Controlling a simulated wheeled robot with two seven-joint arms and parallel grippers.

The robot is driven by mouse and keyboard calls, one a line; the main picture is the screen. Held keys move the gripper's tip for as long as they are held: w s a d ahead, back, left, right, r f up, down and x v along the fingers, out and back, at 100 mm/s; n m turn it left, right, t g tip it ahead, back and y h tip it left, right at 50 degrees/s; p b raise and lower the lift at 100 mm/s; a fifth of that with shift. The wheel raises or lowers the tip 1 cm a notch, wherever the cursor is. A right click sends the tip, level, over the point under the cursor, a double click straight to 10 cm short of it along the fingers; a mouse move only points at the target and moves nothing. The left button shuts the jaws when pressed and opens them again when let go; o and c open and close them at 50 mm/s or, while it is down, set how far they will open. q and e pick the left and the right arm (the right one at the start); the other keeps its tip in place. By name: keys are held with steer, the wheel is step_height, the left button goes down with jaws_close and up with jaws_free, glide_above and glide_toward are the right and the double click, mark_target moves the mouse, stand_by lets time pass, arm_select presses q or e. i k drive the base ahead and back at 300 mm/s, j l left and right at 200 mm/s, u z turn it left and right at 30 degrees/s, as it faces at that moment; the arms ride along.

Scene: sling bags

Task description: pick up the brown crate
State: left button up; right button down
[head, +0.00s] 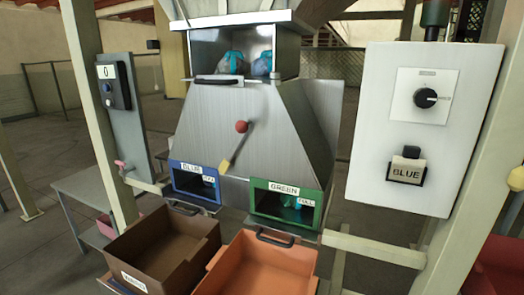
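The brown crate (190,229) stands at the lower left of the head view, open at the top. It looks empty, and its bottom edge is cut off by the frame. A white label (134,283) is on its near left wall, and its writing is too small to read surely. A dark handle (183,208) shows at its far side, below the blue-framed chute; I cannot tell which of the two it belongs to. Neither of my grippers shows in the head view.
An orange crate (262,262) stands close on the right of the brown one. Behind are a metal hopper with a blue-framed chute (196,197) and a green-framed chute (257,207). A control panel (376,168) reading BLUE is at right. Posts (93,110) flank both sides.

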mark_target(165, 251)
steer(key=u, duration=0.9)
